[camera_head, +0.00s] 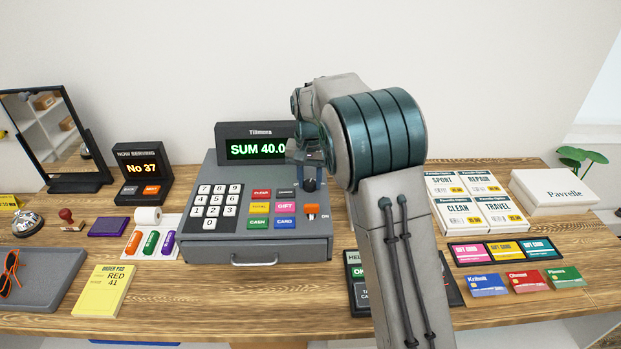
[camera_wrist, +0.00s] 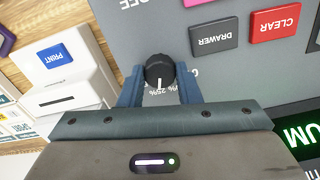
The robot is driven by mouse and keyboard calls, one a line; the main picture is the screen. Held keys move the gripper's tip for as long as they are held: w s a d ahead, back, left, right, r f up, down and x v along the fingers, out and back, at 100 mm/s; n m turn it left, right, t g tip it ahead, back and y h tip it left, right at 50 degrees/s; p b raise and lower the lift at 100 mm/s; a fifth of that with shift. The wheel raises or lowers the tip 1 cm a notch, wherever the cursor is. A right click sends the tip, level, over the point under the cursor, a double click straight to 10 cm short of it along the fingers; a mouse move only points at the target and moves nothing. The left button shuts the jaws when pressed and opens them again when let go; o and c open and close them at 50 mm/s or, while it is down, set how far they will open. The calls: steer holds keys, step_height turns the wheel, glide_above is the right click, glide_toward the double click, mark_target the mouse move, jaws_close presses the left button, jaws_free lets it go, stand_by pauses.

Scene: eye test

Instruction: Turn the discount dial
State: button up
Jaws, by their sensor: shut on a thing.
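The cash register (camera_head: 262,245) stands on the counter, its display reading "SUM 40.0" with the end hidden by my arm. The black round discount dial (camera_wrist: 160,69) is on the register's panel; in the head view the dial (camera_head: 309,185) shows just below my gripper (camera_head: 306,166). In the wrist view my gripper (camera_wrist: 159,80) is shut on the dial, one blue finger on each side. The dial's white pointer line faces the bottom of that view, near a "25%" label. Other labels there are partly hidden by the fingers.
A red CLEAR key (camera_wrist: 275,22) and a grey DRAWER key (camera_wrist: 219,34) sit near the dial. An orange switch (camera_head: 311,210) is below it in the head view. A white unit with a blue PRINT button (camera_wrist: 54,56) stands beside the register. My arm hides part of a card terminal (camera_head: 357,284).

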mark_target(310, 183)
steer(key=shift+r, duration=0.1)
steer(key=o, duration=1)
steer(key=shift+c, duration=0.2)
step_height(310, 183, up, 14)
steer(key=shift+b, duration=0.3)
steer(key=s+d+r, duration=0.2)
steer(key=s+d, duration=0.3)
steer(key=s, duration=0.2)
steer(key=s+d+f+t, duration=0.1)
steer(key=s+d+f, duration=0.1)
steer(key=s, duration=0.6)
steer(key=s+d+f+n+t, duration=0.1)
steer(key=s+d+f, duration=0.2)
steer(key=s, duration=0.5)
steer(key=s+d+f+n+t, duration=0.1)
steer(key=s+d+f, duration=0.2)
steer(key=s, duration=0.6)
step_height(310, 183, down, 2)
steer(key=shift+f, duration=0.1)
